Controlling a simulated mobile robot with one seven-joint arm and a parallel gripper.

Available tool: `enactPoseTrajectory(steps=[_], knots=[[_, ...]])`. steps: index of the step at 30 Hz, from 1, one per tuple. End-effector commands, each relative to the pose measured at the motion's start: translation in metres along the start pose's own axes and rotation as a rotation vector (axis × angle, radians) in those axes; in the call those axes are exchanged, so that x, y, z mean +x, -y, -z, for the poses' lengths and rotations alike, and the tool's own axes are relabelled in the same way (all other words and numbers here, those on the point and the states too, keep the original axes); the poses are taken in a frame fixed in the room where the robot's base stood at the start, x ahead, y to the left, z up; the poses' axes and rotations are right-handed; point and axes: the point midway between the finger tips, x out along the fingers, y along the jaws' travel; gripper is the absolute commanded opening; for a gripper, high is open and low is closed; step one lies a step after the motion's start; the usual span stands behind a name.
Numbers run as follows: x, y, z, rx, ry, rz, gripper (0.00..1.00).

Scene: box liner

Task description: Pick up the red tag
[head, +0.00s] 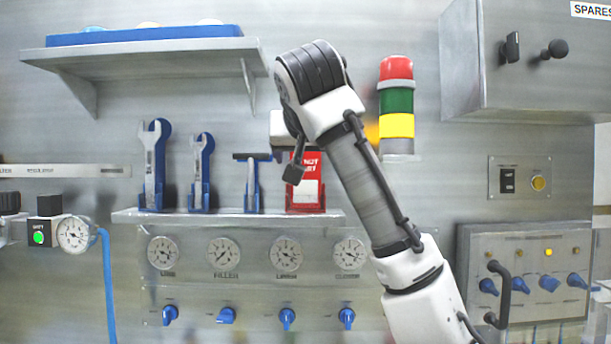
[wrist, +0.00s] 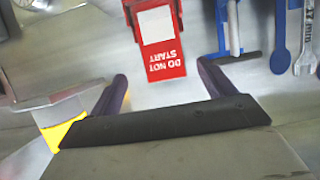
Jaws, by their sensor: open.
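The red tag (head: 308,196) stands upright on the narrow shelf below the wrenches, at the shelf's right end. It has a white panel and white lettering, and my arm partly covers its upper left. In the wrist view the tag (wrist: 162,67) appears upside down, with "DO NOT START" readable. My gripper (wrist: 165,77) is open and empty there, its two dark fingers apart on either side of the tag's lettered end. I cannot tell how far the fingers are from it in depth. In the head view the fingers are mostly hidden behind my wrist.
Two wrenches (head: 152,165) in blue holders and a T-handled tool (head: 252,180) stand left of the tag on the shelf (head: 180,217). A stack light (head: 397,105) stands close to the right. An upper shelf (head: 150,50) overhangs at left. Gauges (head: 287,254) sit below.

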Motion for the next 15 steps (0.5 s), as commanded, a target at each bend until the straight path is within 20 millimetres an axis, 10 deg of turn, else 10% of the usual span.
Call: enactPoseTrajectory(steps=[15], knots=[[0.057, 0.004, 0.007, 0.000, 0.000, -0.001, 0.82]])
